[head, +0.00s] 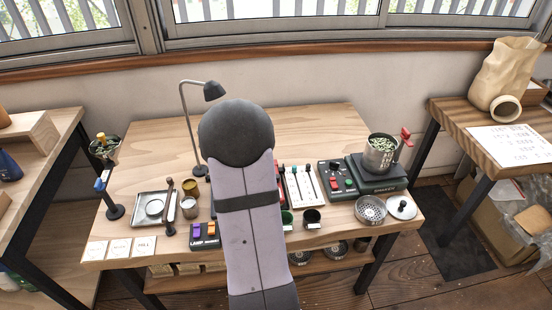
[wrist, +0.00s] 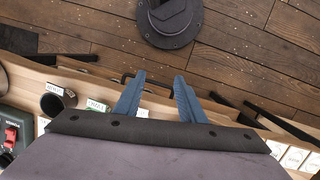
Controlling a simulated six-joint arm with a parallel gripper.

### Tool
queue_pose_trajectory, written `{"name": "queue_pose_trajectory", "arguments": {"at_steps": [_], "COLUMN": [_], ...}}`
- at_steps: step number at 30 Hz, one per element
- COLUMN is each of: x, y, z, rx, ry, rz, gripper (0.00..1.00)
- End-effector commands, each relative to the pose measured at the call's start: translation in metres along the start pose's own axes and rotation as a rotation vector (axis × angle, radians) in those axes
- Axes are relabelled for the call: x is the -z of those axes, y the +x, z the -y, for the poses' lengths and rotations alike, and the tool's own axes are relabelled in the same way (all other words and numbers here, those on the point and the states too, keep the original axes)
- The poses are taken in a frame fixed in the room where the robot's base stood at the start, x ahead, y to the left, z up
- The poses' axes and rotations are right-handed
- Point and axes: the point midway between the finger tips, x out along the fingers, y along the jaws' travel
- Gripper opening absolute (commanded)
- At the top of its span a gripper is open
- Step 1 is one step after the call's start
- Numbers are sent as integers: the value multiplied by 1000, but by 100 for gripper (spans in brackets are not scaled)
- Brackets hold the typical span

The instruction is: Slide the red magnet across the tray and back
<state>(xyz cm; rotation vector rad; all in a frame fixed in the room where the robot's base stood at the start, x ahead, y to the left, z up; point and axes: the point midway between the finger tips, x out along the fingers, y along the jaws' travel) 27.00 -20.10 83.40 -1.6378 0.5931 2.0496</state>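A square metal tray (head: 140,213) lies at the left front of the table with a round pale dish on it. I cannot pick out a red magnet for certain; my arm hides the middle of the table in the head view. My gripper (wrist: 157,98) shows in the wrist view with its two blue fingers apart and nothing between them. It is near the table's front edge, with the floor beyond. My arm hides the gripper in the head view.
A desk lamp (head: 213,91) stands at the back. A metal cup of green beans (head: 380,154) sits on a dark scale (head: 378,178) at right. White cards (head: 145,246) lie at front left. Control panels and small dark cups surround my arm. The back left tabletop is clear.

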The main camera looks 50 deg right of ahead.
Motion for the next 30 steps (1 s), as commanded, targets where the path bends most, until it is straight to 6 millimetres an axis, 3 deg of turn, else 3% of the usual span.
{"name": "queue_pose_trajectory", "arguments": {"at_steps": [1, 3, 7, 9, 12, 21, 30], "x": [23, 57, 130, 172, 205, 212, 213], "y": [-13, -18, -37, -71, -108, -116, -115], "z": [-24, -49, -83, -101, -119, -125, -125], "rx": [-13, -40, -99, -123, -125, -54, -39], "ry": [56, 128, 272, 385, 555, 901, 957], "rz": [-21, -67, -210, -332, -459, -525, -527], "gripper": [37, 37, 37, 37, 37, 37, 37]}}
